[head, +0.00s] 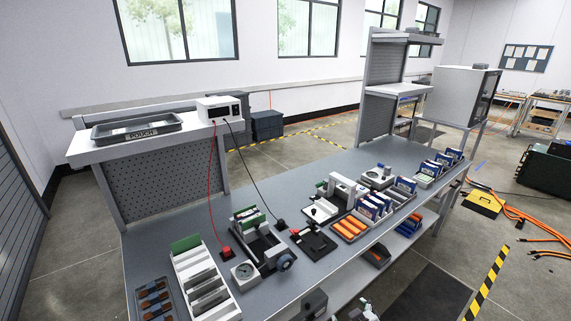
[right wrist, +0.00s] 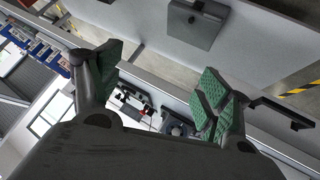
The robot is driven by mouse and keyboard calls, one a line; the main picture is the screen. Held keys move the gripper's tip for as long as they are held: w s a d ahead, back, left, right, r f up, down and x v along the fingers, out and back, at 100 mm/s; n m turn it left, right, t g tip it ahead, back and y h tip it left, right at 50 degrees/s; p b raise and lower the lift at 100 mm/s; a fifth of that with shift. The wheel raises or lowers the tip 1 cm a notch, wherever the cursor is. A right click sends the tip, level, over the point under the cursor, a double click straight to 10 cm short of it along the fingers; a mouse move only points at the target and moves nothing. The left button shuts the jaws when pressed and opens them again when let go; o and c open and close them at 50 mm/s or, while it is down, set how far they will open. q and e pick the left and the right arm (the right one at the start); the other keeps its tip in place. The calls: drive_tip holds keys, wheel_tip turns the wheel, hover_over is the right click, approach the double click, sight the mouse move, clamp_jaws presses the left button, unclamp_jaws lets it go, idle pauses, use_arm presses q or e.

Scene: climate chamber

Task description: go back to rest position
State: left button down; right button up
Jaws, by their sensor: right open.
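My right gripper (right wrist: 160,78) shows in the right wrist view with its two green-padded fingers spread wide apart. Nothing is between the fingers, and they touch no object that I can see. In the head view, only small dark and grey parts show at the bottom edge, below the bench front; I cannot tell from them how an arm is posed. My left gripper is not recognisable in either view.
The long grey bench (head: 190,235) carries a white slotted rack (head: 205,283), a black fixture (head: 262,246), orange cells in a tray (head: 350,228) and several blue-white packs. A power supply (head: 220,109) stands on the raised shelf. A black mat (head: 425,295) lies on the floor at right.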

drive_tip(key=shift+s+d+r+m+g, duration=0.65)
drive_tip(key=shift+s+g, duration=0.75)
drive_tip(key=shift+s, duration=2.25)
drive_tip(key=shift+s+d+r+m+g, duration=0.35)
drive_tip(key=shift+s+d+m+g, duration=0.7)
drive_tip(key=shift+s, duration=2.55)
wheel_tip(320, 180, down, 33)
drive_tip(key=s+g, duration=0.2)
drive_tip(key=s+d+f, duration=0.3)
drive_tip(key=s+f, duration=0.7)
drive_tip(key=s, duration=0.1)
drive_tip(key=s+d+f+g, duration=0.1)
drive_tip(key=s+d+f, duration=0.1)
drive_tip(key=s+f, duration=0.8)
drive_tip(key=shift+s+d, duration=0.4)
drive_tip(key=shift+s, duration=0.1)
